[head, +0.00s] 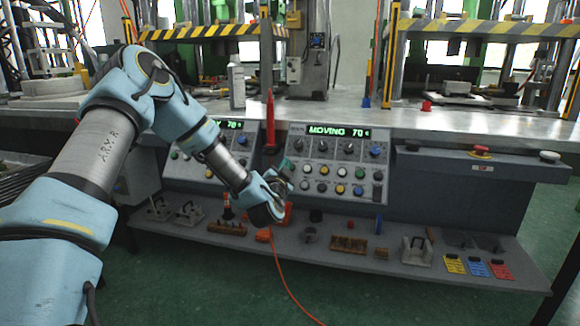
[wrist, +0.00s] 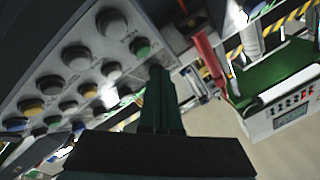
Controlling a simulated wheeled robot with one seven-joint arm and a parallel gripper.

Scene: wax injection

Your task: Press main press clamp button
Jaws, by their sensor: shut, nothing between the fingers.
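The right control panel (head: 375,203) in the head view has several round buttons and knobs under a green lit display (head: 338,132) reading "MOVING 70". In the wrist view the panel (wrist: 52,67) fills the upper left, with rows of grey, yellow, green and blue buttons. Its small labels are not legible, so I cannot tell which is the clamp button. My gripper (wrist: 158,72) is shut and empty, its dark green fingers just below a green button (wrist: 140,47). I cannot tell whether they touch. In the head view my gripper (head: 287,164) is at the panel's left edge.
A second control panel (head: 194,168) stands to the left. A red pointed object (head: 270,118) stands close behind my wrist. A lower shelf (head: 385,262) carries several tools and blocks. A red-orange cable (head: 284,282) hangs below. A red stop button (head: 481,150) is at right.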

